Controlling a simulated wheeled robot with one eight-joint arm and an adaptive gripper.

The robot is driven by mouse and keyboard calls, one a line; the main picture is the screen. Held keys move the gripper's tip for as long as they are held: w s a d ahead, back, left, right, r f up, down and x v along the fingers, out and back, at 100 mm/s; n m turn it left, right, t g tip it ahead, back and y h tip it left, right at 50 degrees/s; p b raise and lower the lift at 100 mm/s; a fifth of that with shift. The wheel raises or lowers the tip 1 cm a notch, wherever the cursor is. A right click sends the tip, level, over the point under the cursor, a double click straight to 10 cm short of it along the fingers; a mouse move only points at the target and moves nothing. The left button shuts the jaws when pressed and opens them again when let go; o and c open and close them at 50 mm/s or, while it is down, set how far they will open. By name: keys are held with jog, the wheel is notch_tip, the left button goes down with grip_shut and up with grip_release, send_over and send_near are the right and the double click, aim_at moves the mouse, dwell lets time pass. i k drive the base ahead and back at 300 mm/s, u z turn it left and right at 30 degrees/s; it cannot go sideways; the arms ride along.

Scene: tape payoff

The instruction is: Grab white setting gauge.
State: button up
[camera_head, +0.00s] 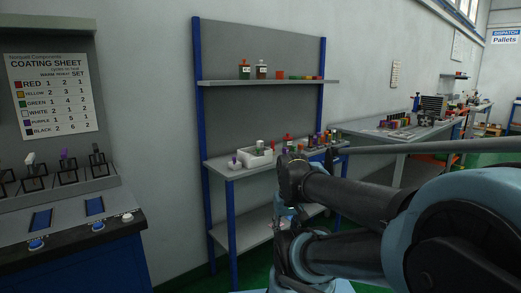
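A white upright piece (30,159) stands in a black wire stand on the sloped console at the left, and looks like a white gauge. A purple piece (64,157) and a black piece (96,151) stand in like stands to its right. Other small white pieces show around a white tray (252,157) on the middle bench; they are too small to identify. My arm (355,195) reaches in from the right, folded in front of the middle bench, well apart from the console. I cannot make out my gripper's fingers among the dark joints.
A coating sheet (52,92) hangs above the console, which has blue panels and buttons (97,226). The blue-framed bench (225,171) holds several coloured pieces, with bottles (245,70) on its upper shelf. Another workbench (400,131) stands farther right. Green floor shows beneath.

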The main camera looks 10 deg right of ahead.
aim_at(259, 144)
jog(key=k, duration=1.2)
jog(key=u, duration=0.35)
jog(key=i, duration=1.65)
jog(key=z, duration=0.55)
